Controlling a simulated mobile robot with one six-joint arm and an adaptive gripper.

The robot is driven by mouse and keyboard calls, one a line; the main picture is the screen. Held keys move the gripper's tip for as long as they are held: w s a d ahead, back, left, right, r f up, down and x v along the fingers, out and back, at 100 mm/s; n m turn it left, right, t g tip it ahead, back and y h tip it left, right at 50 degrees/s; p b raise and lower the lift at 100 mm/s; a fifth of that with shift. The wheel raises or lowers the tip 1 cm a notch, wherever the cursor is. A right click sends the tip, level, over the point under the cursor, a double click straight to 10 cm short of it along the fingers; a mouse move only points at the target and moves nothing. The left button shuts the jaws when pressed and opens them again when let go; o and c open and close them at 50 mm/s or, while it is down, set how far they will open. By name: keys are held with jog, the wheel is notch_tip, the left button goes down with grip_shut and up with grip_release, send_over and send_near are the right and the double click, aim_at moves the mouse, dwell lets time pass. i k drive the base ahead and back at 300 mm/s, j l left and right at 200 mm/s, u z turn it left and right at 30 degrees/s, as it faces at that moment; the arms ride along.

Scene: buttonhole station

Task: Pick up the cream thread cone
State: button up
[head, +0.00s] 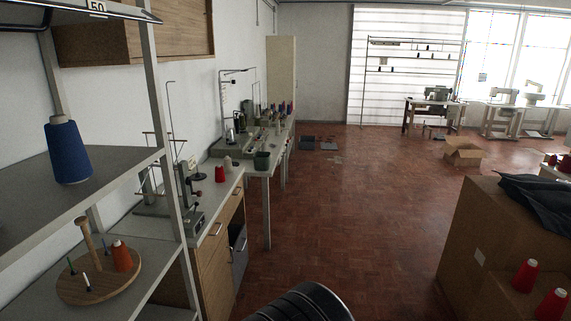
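A small pale cone (227,163), which looks like the cream thread cone, stands upright on the grey worktop above the wooden drawers, left of the middle. It is just behind and to the right of a red cone (219,174). It is small and dim here, so its exact shade is hard to tell. My gripper is not in view. Only a dark rounded part of my arm shows at the bottom edge, well apart from the cone.
Cardboard boxes (470,225) fill the right. The parquet floor (345,220) between is clear.

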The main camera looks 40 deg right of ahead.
aim_at(227, 163)
jog(key=z, duration=0.75)
jog(key=u, duration=1.4)
jog(key=z, duration=1.4)
jog(key=i+l, duration=0.15)
jog(key=i, duration=0.4)
jog(key=i+l+u, duration=0.15)
jog(key=i, duration=0.4)
jog(key=i+l, duration=0.25)
jog(key=i, duration=0.35)
jog(key=i+l+u, duration=0.15)
jog(key=i, duration=0.4)
jog(key=i+l, duration=0.4)
jog(key=i+l+u, duration=0.15)
jog(key=i+l, duration=0.15)
jog(key=i, duration=0.35)
